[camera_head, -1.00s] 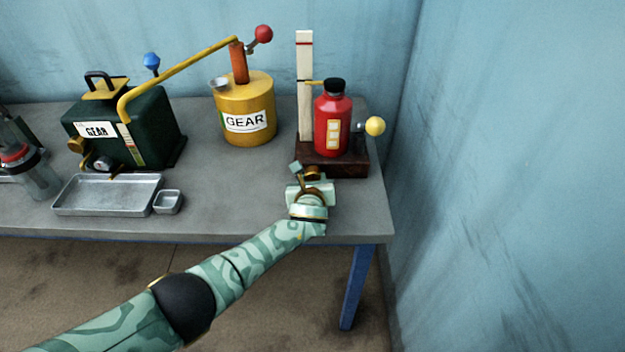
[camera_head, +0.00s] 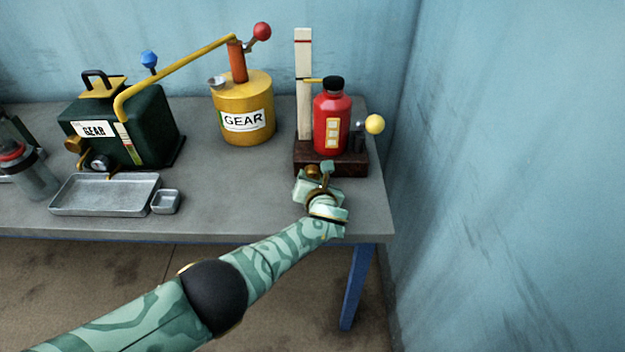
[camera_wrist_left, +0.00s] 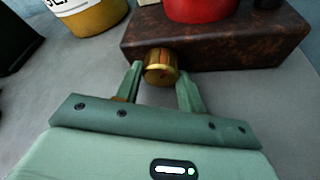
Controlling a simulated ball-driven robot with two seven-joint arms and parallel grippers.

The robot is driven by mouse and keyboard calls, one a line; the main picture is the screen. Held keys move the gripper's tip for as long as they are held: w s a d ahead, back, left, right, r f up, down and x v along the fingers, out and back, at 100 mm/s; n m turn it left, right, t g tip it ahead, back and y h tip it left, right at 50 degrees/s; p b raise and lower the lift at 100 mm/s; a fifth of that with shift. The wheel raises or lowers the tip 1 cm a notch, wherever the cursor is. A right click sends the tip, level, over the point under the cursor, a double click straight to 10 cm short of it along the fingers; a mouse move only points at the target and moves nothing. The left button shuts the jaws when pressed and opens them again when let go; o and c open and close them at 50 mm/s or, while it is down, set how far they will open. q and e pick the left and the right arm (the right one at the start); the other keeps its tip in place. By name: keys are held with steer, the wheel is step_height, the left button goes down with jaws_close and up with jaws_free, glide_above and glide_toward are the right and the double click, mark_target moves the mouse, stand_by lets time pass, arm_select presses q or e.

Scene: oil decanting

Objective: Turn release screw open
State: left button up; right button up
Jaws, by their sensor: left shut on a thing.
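The brass release screw (camera_head: 312,170) sticks out of the front of a dark brown base block (camera_head: 348,163) at the right end of the table. In the left wrist view the screw (camera_wrist_left: 161,66) is a ribbed knob between my fingers, and the block (camera_wrist_left: 245,42) is behind it. My left gripper (camera_head: 319,171) is shut on the screw, with its fingers pointing at the block; it also shows in the left wrist view (camera_wrist_left: 160,78). A red bottle-shaped jack body (camera_head: 332,123) with a black cap stands upright on the block. My right gripper is out of view.
A white upright post (camera_head: 304,80) and a yellow ball knob (camera_head: 375,124) flank the red body. A yellow GEAR can (camera_head: 245,97), a dark green GEAR box (camera_head: 150,120) and a metal tray (camera_head: 105,195) stand to the left. A blue wall is close on the right.

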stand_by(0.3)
arm_select(q)
steer(key=o, duration=1)
steer(key=shift+s, duration=0.1)
